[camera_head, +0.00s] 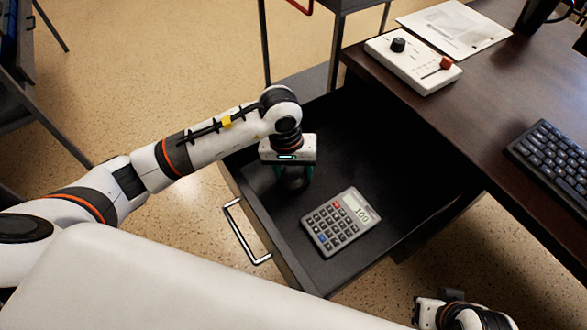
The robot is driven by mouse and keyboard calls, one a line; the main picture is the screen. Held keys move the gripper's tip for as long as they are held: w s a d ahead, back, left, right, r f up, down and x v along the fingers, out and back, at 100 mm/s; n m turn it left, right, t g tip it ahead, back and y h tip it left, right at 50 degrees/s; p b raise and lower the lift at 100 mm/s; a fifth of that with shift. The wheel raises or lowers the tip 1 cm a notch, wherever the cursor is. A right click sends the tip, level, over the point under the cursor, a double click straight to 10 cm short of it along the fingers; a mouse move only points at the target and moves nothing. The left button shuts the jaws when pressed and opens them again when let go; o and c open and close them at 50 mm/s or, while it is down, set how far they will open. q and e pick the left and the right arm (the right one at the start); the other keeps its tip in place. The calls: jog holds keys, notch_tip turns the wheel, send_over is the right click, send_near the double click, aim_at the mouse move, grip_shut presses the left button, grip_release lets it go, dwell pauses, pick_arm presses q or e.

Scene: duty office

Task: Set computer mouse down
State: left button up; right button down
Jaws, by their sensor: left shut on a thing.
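My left gripper (293,177) points down inside the open black drawer (355,135), behind a grey calculator. It is shut on a dark rounded thing, the computer mouse (293,183), which shows poorly between the teal fingers against the black drawer. Whether the mouse touches the drawer floor is hard to tell. My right gripper (433,310) shows only in part at the bottom right edge, below the drawer and desk; its fingers cannot be made out.
The calculator (340,221) lies in the drawer's front part. The drawer handle (243,233) faces left. On the dark desk (480,100) are a keyboard (555,158), a white control box (412,62) and a paper sheet (455,28). The drawer floor right of my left gripper is clear.

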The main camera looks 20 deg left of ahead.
aim_at(287, 172)
pick_arm(q)
jog(key=o, duration=1)
pick_arm(e)
jog(key=shift+w, duration=0.2)
pick_arm(q)
jog(key=shift+r, duration=0.1)
pick_arm(e)
jog(key=shift+r, duration=0.1)
pick_arm(q)
jog(key=shift+r, duration=0.1)
notch_tip(287, 172, up, 12)
jog(key=a+p, duration=0.1)
jog(key=p, duration=0.1)
jog(key=shift+s+a, duration=0.2)
jog(key=shift+a, duration=0.05)
pick_arm(e)
jog(key=shift+s+d+g, duration=0.1)
jog(key=shift+s+g, duration=0.15)
jog(key=shift+g, duration=0.05)
